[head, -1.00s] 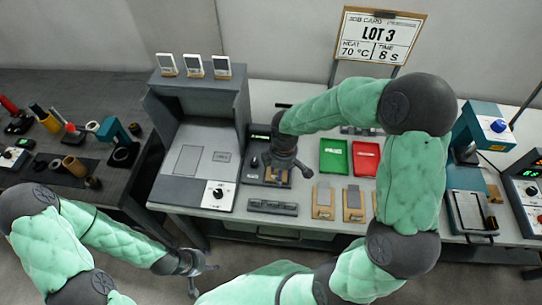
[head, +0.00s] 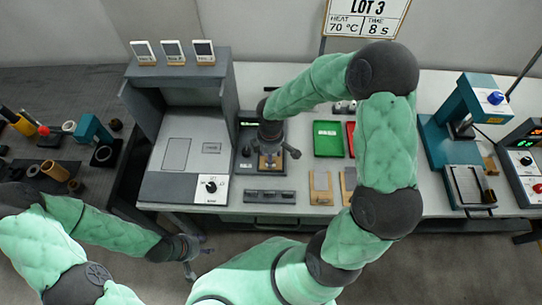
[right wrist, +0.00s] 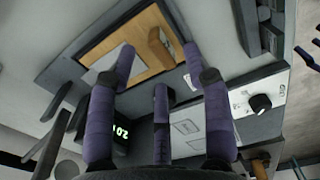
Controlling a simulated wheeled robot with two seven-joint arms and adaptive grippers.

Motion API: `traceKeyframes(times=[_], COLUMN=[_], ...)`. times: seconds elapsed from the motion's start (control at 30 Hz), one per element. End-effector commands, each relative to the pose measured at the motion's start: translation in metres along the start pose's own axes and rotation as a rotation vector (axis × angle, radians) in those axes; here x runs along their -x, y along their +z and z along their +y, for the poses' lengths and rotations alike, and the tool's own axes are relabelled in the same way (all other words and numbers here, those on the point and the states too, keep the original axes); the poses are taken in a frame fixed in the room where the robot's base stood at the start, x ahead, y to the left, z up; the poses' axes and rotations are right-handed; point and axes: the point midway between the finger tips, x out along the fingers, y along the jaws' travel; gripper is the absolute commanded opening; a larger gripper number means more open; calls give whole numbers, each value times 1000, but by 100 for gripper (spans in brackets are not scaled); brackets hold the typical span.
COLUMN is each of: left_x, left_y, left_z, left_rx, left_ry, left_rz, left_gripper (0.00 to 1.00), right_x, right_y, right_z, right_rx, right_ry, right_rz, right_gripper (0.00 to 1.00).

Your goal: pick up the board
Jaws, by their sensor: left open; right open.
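A wooden board (right wrist: 135,52) with a pale sheet and a raised wooden block lies in a dark recessed station, best seen in the right wrist view. In the head view, my right gripper (head: 269,150) hangs over this station and hides most of the board. In the right wrist view, its purple fingers (right wrist: 160,88) are spread and empty, with the board beyond their tips; whether they touch it I cannot tell. My left gripper (head: 196,252) is open and empty, low in front of the bench. Two similar boards (head: 320,187) with grey pieces lie to the right, the second partly behind my arm.
A grey hooded machine (head: 186,160) with a knob stands left of the station. A dark slotted rack (head: 270,197) lies at the front edge. A green tray (head: 327,138) and a red tray (head: 351,138) are behind the boards. A teal press (head: 470,125) stands at right.

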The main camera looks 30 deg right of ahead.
Motion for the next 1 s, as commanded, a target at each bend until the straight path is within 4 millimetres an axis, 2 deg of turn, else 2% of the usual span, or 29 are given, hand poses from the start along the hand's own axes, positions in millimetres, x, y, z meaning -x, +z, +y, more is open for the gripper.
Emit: traceKeyframes(times=[0.03,0.2,0.47,0.5,0.67,0.7,1.0], left_x=[-5,-14,-14,-14,-14,-14,-14], left_y=[0,-1,-1,-1,-1,-1,-1], left_z=[-2,-5,-5,-5,-5,-5,-5], left_rx=[0,0,0,0,0,0,0], left_ry=[0,0,0,0,0,0,0], left_rz=[0,0,0,0,0,0,0], left_gripper=[51,51,51,51,51,51,51], right_x=[-11,-34,-38,-38,-38,-38,-38], right_y=[1,1,1,1,1,1,1], right_z=[-1,0,0,0,0,0,0], right_rx=[1,0,1,1,1,1,1], right_ry=[-3,-3,-1,-1,-1,-1,-1], right_rz=[-1,-1,0,0,0,0,0], right_gripper=[50,50,50,48,2,0,0])
